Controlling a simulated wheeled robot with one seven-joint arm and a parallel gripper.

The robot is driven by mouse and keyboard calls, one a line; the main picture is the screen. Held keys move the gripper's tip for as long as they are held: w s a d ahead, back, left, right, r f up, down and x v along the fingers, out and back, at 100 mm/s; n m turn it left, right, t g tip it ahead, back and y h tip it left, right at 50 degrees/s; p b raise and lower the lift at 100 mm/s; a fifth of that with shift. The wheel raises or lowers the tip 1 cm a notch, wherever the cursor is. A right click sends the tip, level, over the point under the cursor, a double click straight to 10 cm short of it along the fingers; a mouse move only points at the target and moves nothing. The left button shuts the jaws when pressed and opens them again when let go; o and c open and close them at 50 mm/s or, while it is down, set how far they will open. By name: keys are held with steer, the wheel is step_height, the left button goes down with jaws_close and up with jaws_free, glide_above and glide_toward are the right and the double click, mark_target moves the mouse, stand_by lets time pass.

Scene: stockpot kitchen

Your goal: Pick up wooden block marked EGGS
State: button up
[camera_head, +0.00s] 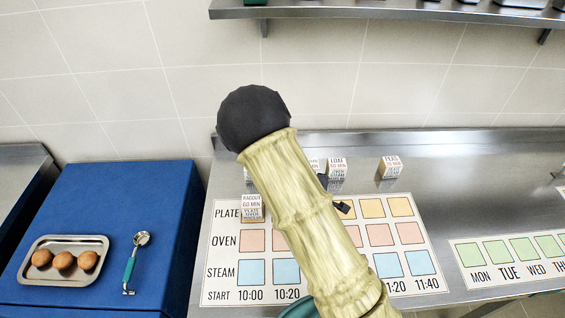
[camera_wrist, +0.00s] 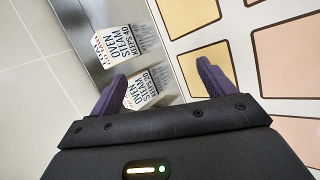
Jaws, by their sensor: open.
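No block in view shows a readable EGGS label. In the wrist view, one white-faced block (camera_wrist: 122,40) reads OVEN, STEAM, KEEPS 4D, and a second block (camera_wrist: 143,88) reads OVEN, STEAM, KEEPS 2D. Their top lines are cut off or unclear. My gripper (camera_wrist: 162,69) is open, with the second block behind and beside its left finger. In the head view, my arm mostly hides the gripper (camera_head: 334,193); only dark finger parts show. A block marked LOAF (camera_head: 337,168) stands behind it, with another partly hidden block (camera_head: 314,165) to its left.
A RAGOUT block (camera_head: 252,208) sits in the PLATE row of the schedule board (camera_head: 216,290). Another block (camera_head: 390,167) stands at the back right of the steel counter (camera_head: 460,195). A weekday strip (camera_head: 462,262) lies right.

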steer(key=w+n+t, duration=0.1)
steer(key=n, duration=0.1)
steer(key=w+a+n+t, duration=0.1)
steer(key=n, duration=0.1)
steer(key=w+r+n+t+h+p, duration=0.1)
steer(key=n, duration=0.1)
steer(key=shift+w+a, duration=0.15)
steer(key=shift+w, duration=0.05)
steer(key=w+n+t, duration=0.1)
steer(key=a+r+n+t, duration=0.1)
steer(key=n, duration=0.1)
steer(key=w+a+n+t, duration=0.1)
steer(key=n, duration=0.1)
steer(key=shift+w+a+r+p, duration=0.25)
steer(key=shift+w+p, duration=0.05)
steer(key=shift+p, duration=0.1)
steer(key=w+a+r+n+t+y, duration=0.2)
steer(key=a+r+n+t+y, duration=0.2)
steer(key=a+n, duration=0.4)
steer(key=shift+n+t+p, duration=0.3)
steer(key=shift+n+t, duration=0.1)
steer(key=shift+n, duration=0.7)
steer(key=shift+f, duration=0.15)
